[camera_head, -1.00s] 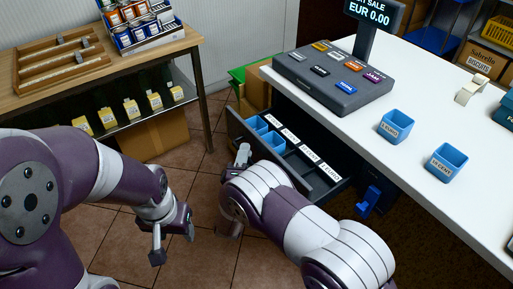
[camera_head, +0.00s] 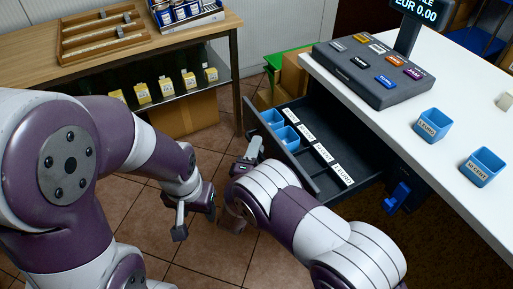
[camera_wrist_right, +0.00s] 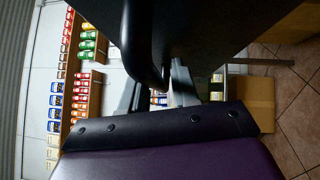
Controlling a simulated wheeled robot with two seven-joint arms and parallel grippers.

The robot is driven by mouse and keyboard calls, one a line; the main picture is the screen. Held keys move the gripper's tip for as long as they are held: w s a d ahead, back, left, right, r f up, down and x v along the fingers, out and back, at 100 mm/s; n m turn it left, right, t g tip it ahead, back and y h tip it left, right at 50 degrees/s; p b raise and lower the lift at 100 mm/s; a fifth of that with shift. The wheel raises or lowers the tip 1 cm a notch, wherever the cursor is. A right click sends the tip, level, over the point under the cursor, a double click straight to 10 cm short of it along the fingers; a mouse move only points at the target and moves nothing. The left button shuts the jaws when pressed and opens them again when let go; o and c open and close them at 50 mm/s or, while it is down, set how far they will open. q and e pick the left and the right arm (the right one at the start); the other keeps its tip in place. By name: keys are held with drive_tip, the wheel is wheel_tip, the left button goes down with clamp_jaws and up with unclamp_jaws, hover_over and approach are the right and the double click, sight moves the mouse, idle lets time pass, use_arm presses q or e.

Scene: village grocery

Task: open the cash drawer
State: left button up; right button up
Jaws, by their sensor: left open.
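The cash drawer (camera_head: 312,200) stands pulled out from under the white counter. Its inside shows blue cups (camera_head: 287,137) and white-labelled compartments. My right gripper (camera_head: 251,152) is at the outer side of the drawer front, partly hidden by its own wrist. In the right wrist view, the dark curved drawer handle (camera_wrist_right: 141,45) runs down between the two fingers of my right gripper (camera_wrist_right: 157,90), which seems shut on it; the contact is hard to see. My left gripper (camera_head: 195,213) is open and empty, low over the floor, left of the drawer.
The till keypad (camera_head: 374,72) and two blue cups, one nearer (camera_head: 482,167) and one farther (camera_head: 432,125), stand on the counter (camera_head: 455,140). A wooden table (camera_head: 190,42) with goods is at the back left. Tiled floor lies free between table and drawer.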

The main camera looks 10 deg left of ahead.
drive_tip(key=shift+s, duration=0.15)
drive_tip(key=s+a+f+p, duration=0.1)
drive_tip(key=s+p, duration=0.1)
drive_tip(key=s, duration=1)
drive_tip(key=shift+a+f, duration=0.3)
drive_tip(key=shift+a, duration=0.1)
